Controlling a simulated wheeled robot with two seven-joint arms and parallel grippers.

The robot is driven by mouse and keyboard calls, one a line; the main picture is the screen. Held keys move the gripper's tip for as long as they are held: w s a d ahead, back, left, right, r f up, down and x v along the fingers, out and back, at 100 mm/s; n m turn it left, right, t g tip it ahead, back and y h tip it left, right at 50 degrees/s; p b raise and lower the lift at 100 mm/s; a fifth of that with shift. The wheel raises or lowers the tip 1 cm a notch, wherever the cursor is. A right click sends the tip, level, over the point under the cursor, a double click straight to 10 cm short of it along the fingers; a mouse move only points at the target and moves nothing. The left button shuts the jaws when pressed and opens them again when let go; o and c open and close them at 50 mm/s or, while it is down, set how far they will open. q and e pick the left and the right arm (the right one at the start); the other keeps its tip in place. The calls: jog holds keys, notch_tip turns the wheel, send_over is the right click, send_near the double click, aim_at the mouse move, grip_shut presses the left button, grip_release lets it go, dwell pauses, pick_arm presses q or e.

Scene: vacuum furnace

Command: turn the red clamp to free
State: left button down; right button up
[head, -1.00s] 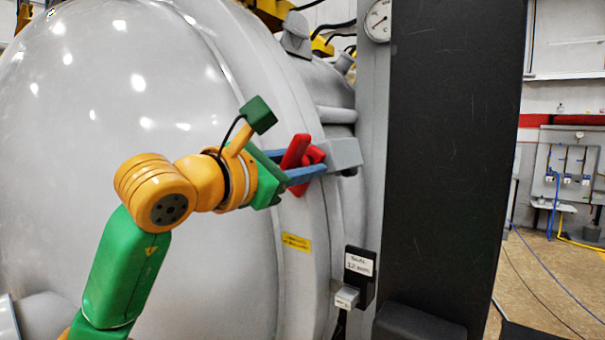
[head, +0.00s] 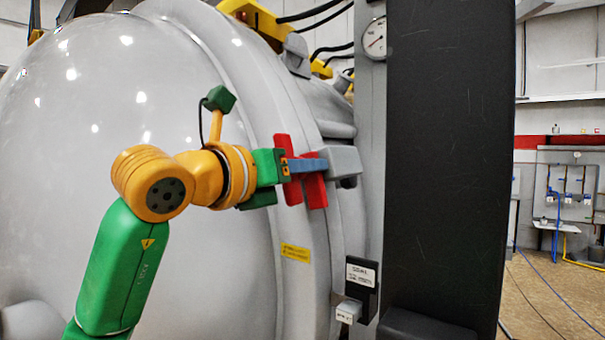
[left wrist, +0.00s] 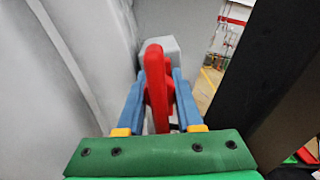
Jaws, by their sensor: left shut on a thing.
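The red clamp (head: 315,190) sits at the rim of the big grey furnace door (head: 150,110), in front of a grey block (head: 343,163). It shows two red bars, nearly upright and leaning slightly left at the top. My left gripper (head: 318,165) is shut on the clamp, its blue fingers lying across the red bars. In the left wrist view the clamp (left wrist: 155,80) stands upright between the two blue fingers (left wrist: 159,76), with the grey block behind it. Part of the clamp is hidden by the fingers. My right gripper is not in view.
A dark upright panel (head: 445,150) stands close to the right of the clamp. A gauge (head: 375,40) is above, and a small labelled box (head: 361,285) is below. A yellow label (head: 295,253) is on the rim. Open floor (head: 555,290) lies at far right.

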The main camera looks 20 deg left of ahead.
pick_arm(q)
jog(key=shift+r+n, duration=0.1)
jog(key=shift+n, duration=0.4)
jog(key=c, duration=0.8)
grip_release()
jog(key=shift+c, duration=0.2)
jog(key=shift+w, duration=0.1)
jog(key=s, duration=0.1)
jog(key=b, duration=0.1)
jog(key=s+a+b, duration=0.1)
jog(key=shift+s+f, duration=0.3)
jog(key=shift+f, duration=0.1)
jog(key=v, duration=0.1)
jog(key=b+v, duration=0.1)
jog(key=v, duration=0.2)
jog(key=shift+s+r+b, duration=0.15)
jog(key=shift+r+b, duration=0.2)
